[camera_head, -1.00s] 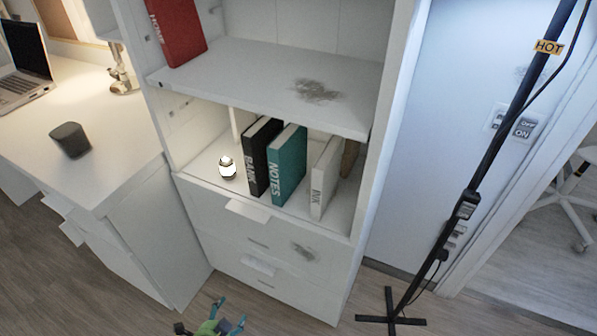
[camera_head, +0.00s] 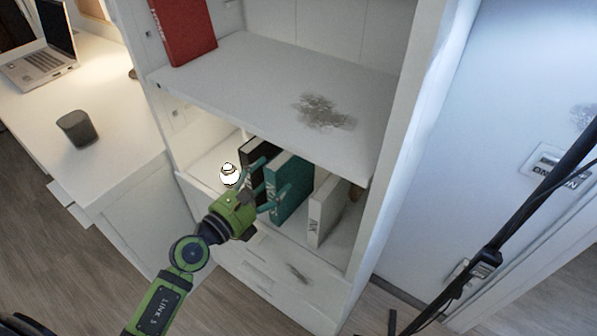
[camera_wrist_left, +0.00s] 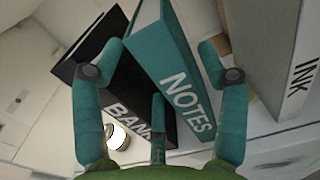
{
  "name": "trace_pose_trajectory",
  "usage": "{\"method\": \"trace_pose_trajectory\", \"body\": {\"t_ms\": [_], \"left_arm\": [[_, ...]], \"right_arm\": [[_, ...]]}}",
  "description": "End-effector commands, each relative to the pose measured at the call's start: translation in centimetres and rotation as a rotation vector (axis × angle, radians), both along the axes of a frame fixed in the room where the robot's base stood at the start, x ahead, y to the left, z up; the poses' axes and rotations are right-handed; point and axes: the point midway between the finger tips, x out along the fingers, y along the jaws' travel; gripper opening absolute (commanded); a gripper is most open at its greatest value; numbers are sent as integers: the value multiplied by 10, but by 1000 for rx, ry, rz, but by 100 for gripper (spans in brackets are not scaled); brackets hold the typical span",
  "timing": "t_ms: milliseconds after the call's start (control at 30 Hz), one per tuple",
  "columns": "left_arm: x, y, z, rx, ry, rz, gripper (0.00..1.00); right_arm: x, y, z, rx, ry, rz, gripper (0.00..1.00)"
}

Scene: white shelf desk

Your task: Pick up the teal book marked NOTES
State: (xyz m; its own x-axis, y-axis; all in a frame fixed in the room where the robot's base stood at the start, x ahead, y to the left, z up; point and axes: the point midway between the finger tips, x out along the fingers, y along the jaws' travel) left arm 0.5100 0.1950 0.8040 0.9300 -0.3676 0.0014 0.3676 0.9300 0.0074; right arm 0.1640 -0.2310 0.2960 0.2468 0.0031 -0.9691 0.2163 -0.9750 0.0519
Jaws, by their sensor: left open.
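The teal book marked NOTES (camera_head: 289,190) stands on the lower shelf between a black book marked BANK (camera_head: 257,158) and a white book marked INK (camera_head: 327,208). My left gripper (camera_head: 265,184) is open at the front of the teal book, its fingers reaching toward either side of the spine. In the left wrist view the teal book (camera_wrist_left: 172,70) lies between the two side fingers, and a third finger shows below, in front of the black book (camera_wrist_left: 110,85). I cannot tell whether any finger touches the book. My right gripper is not in view.
A small white round object (camera_head: 229,174) stands on the shelf left of the books. The upper shelf board (camera_head: 270,90) lies above them. A red book (camera_head: 183,32) stands on it. A black pole (camera_head: 520,220) stands at right.

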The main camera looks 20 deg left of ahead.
Motion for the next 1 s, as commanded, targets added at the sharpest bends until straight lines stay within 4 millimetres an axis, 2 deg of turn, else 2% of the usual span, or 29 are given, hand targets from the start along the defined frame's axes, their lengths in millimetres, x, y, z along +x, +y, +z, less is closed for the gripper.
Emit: {"method": "trace_pose_trajectory", "body": {"t_ms": [33, 100, 233, 433, 700, 733, 767, 800, 867, 900, 1000], "left_arm": [[6, -3, 1, -4, -1, 0, 74], [13, -6, 1, -5, 0, -1, 74], [30, -14, -1, -8, 0, 0, 74], [53, -24, -3, -8, 2, 0, 74], [56, -25, -3, -7, 3, 0, 74], [56, -25, -3, -7, 3, 0, 70], [56, -25, -3, -7, 3, 0, 58], [56, -25, -3, -7, 3, 0, 42], [56, -25, -3, -7, 3, 0, 18], [56, -25, -3, -7, 3, 0, 2], [56, -25, -3, -7, 3, 0, 0]], "right_arm": [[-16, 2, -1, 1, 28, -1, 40], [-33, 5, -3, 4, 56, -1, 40], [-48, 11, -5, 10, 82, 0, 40], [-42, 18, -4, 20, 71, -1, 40], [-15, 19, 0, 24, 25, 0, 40], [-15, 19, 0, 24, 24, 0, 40], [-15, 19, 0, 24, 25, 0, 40], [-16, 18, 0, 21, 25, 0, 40], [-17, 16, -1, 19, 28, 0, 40], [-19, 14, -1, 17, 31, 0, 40], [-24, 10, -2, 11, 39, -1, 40]]}}
